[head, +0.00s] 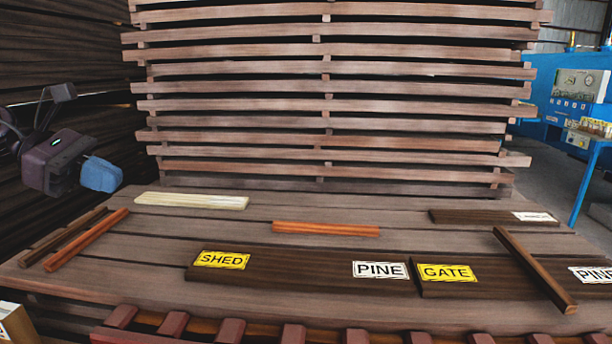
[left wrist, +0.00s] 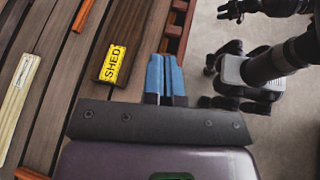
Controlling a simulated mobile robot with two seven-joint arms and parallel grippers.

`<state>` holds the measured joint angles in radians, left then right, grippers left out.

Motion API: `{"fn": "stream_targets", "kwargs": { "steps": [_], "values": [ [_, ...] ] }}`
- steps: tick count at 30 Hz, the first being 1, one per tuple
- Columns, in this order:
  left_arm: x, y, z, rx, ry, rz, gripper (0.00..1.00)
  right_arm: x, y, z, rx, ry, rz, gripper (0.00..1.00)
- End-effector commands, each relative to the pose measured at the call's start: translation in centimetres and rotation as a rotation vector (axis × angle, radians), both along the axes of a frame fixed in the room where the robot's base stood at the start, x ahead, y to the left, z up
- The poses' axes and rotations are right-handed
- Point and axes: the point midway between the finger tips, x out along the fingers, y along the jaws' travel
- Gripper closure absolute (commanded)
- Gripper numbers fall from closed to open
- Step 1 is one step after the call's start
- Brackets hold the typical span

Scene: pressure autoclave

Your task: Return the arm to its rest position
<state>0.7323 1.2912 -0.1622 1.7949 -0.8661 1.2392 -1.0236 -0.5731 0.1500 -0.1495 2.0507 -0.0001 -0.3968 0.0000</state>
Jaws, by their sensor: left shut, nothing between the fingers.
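My left gripper (head: 101,174) shows at the left of the head view, above the left edge of the plank table. Its blue fingers are together with nothing between them. The same blue fingers show side by side in the left wrist view (left wrist: 166,80). The gripper is apart from all the boards. My right gripper is not in the head view. A dark gripper-like part of mine (left wrist: 231,10) shows at the top right of the left wrist view, too small to judge its jaws.
The plank table (head: 330,254) holds a dark board with a SHED label (head: 222,260), a GATE board (head: 447,273), a pale strip (head: 191,201) and orange strips (head: 325,229). A tall stack of slats (head: 330,105) stands behind. A blue bench (head: 591,182) is at far right.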

Motion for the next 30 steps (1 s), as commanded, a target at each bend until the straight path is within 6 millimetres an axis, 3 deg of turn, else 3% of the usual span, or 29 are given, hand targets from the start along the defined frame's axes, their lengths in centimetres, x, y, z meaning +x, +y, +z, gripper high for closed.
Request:
{"fn": "stream_targets", "kwargs": {
  "steps": [6,12,23,30],
  "values": [
    [0.6,-4.0,-4.1,-0.368,0.178,0.134,1.0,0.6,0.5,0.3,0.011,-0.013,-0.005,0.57],
    [1.0,-5.7,-7.6,-0.748,0.411,0.325,1.0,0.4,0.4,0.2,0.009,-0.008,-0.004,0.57],
    [0.4,-3.8,-15.7,-1.37,0.873,0.748,1.0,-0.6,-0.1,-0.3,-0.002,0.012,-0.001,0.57],
    [-2.6,-1.1,-23.5,-1.764,1.195,1.106,1.0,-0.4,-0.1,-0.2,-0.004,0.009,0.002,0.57]
  ]
}}
